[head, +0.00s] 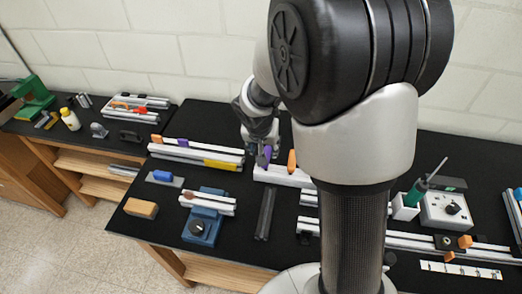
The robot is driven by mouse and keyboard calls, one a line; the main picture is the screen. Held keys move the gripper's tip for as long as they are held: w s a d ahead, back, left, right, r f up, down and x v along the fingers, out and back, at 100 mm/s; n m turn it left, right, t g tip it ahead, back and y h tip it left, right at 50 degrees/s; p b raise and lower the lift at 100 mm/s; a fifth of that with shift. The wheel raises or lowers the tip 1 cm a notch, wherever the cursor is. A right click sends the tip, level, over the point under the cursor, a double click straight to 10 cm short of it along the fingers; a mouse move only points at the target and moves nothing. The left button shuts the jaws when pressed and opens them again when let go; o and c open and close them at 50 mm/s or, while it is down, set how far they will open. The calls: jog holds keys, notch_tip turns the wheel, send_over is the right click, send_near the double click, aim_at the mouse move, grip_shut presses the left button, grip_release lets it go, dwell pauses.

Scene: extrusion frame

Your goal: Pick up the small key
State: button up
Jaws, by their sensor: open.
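My gripper (262,150) points down over the back middle of the black table. It is open, and its fingers are close to a purple upright piece (266,156). I cannot tell whether they touch it. The purple piece and an orange upright piece (291,161) stand at a long white block (284,176), like handles in a holder. Which of these is the small key is too small to tell. My arm hides the right part of the white block and what lies behind it.
Left of the block lie aluminium extrusions (195,152). In front are a blue vise (207,222), dark bars (265,214) and a wooden block (141,208). On the right stand a soldering station (446,211) and more rails (430,243). A white wall closes the back.

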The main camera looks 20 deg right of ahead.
jog(key=b+x, duration=0.2)
jog(key=x, duration=0.6)
jog(key=shift+d+f, duration=0.25)
jog(key=shift+f, duration=0.05)
jog(key=shift+r, duration=0.1)
jog(key=shift+c, duration=0.2)
grip_shut()
